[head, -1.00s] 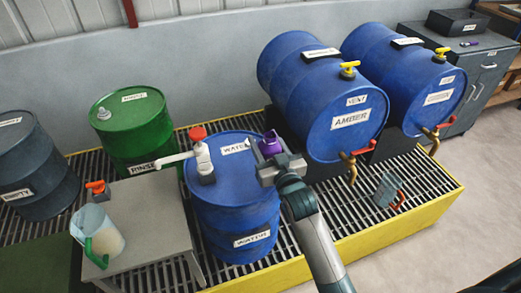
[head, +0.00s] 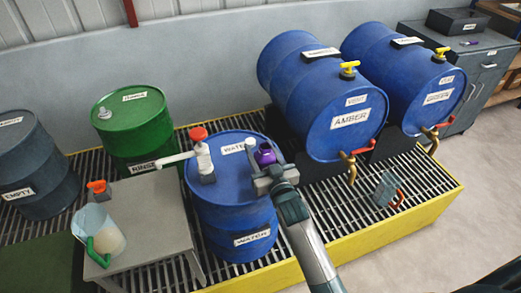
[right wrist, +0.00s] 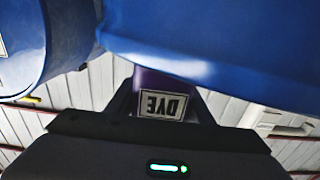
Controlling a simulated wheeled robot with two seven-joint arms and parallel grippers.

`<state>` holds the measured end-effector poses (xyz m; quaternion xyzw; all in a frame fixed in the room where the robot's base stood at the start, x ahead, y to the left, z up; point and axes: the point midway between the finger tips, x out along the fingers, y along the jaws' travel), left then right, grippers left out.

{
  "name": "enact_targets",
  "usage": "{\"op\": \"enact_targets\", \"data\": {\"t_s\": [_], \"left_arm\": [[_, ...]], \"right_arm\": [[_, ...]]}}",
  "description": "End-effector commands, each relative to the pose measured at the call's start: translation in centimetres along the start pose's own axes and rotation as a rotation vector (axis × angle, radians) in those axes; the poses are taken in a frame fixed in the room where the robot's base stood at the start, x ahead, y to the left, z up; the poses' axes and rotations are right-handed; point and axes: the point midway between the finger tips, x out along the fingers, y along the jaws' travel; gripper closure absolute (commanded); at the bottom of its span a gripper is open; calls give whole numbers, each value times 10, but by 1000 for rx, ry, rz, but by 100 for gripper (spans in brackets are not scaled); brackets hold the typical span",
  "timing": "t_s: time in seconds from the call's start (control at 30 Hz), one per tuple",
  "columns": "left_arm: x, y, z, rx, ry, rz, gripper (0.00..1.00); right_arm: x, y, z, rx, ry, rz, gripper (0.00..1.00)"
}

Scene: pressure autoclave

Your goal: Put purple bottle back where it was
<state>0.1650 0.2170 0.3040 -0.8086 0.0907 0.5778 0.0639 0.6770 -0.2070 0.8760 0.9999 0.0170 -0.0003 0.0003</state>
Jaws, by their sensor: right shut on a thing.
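The purple bottle (head: 265,155) is in my right gripper (head: 268,172), held just over the right part of the upright blue WATER drum's top (head: 225,180). In the right wrist view the bottle (right wrist: 165,97) shows a white label reading DYE, upside down there. My right gripper is shut on it; the fingers hide part of the bottle. I cannot tell whether the bottle touches the drum top. My left gripper is not in view.
A white pump with a red knob (head: 200,155) stands on the WATER drum, left of the bottle. A lying AMBER drum (head: 320,95) is close on the right. A grey table (head: 150,220) holds a jug (head: 98,237). A grey cabinet (head: 478,70) stands at the back right.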

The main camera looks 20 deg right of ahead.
Motion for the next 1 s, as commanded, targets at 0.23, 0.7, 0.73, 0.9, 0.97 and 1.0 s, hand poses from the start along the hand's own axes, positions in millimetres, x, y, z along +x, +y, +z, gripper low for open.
{"op": "enact_targets", "data": {"t_s": [0.23,0.7,0.73,0.9,0.97,1.0], "left_arm": [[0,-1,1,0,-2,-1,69],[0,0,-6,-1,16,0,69],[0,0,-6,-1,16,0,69],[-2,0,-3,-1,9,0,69],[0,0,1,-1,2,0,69],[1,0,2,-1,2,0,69]], "right_arm": [[0,0,0,1,1,0,84],[0,0,2,1,0,0,35],[0,0,2,1,0,0,35],[0,0,-1,1,1,0,35],[-4,0,0,1,0,0,35],[-7,0,1,1,0,0,35]]}}
